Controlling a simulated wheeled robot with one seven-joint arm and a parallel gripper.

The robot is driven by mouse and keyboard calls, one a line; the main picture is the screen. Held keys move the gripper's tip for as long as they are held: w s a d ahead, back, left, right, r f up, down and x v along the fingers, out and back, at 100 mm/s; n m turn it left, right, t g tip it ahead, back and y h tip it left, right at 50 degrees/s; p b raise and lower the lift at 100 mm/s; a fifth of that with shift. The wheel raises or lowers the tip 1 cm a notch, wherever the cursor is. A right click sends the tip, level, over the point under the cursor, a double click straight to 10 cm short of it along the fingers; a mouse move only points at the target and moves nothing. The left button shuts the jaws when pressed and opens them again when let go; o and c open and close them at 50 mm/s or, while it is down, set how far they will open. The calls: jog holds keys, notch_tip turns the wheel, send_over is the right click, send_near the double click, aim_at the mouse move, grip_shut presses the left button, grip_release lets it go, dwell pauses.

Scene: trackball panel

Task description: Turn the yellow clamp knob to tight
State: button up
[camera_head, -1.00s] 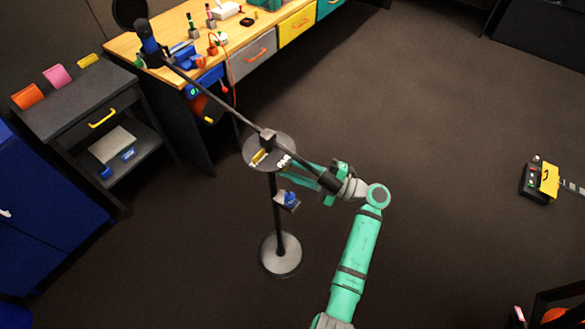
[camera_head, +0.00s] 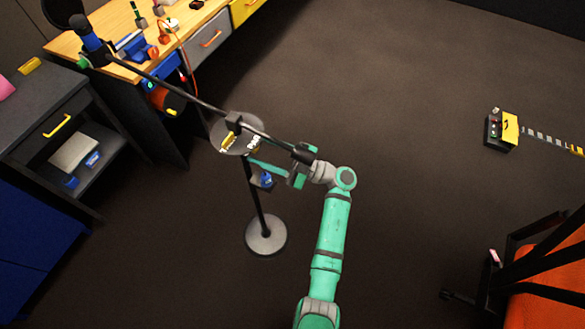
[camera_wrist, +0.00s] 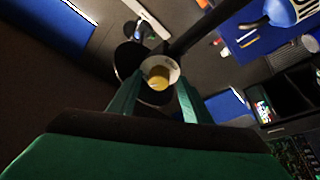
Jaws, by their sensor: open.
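The yellow clamp knob (camera_head: 229,141) sits at the top of a floor stand, by the black clamp where a long boom crosses a round grey disc (camera_head: 222,131). In the wrist view the yellow knob (camera_wrist: 157,77) shows end-on, with a pale marked ring around it; the markings are too small to read. My gripper (camera_head: 262,168) is just right of and below the disc. In the wrist view its two green fingers are apart, one on each side of the knob in the picture. I cannot tell whether they touch it.
The black boom (camera_head: 165,85) runs from upper left over my gripper. A small bracket with a blue item (camera_head: 266,180) hangs on the stand pole. The stand's round base (camera_head: 266,235) is on open floor. A workbench (camera_head: 110,65) stands upper left, an orange chair (camera_head: 548,285) lower right.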

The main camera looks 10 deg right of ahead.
jog(key=m+t, duration=0.1)
jog(key=m, duration=0.1)
jog(key=m+t, duration=0.1)
jog(key=m, duration=0.1)
jog(key=m+t+h, duration=0.1)
jog(key=m, duration=0.1)
jog(key=shift+s+a+f, duration=0.15)
jog(key=shift+s, duration=0.1)
jog(key=v, duration=1)
jog(key=shift+s+d+f, duration=0.15)
jog(key=shift+d+f, duration=0.05)
jog(key=shift+d, duration=0.05)
jog(key=s+a+r+m+t+h, duration=0.2)
jog(key=s+a+m+t+h, duration=0.8)
jog(key=t+h, duration=0.15)
jog(key=s+f+m+g+h, duration=0.1)
jog(key=s+m+g+h, duration=0.3)
jog(key=s, duration=1.8)
jog(key=d+g+h, duration=0.1)
jog(key=g+h, duration=0.2)
jog(key=g, duration=0.1)
jog(key=shift+f+m, duration=0.3)
jog(key=shift+f, duration=0.1)
jog(key=shift+s, duration=0.1)
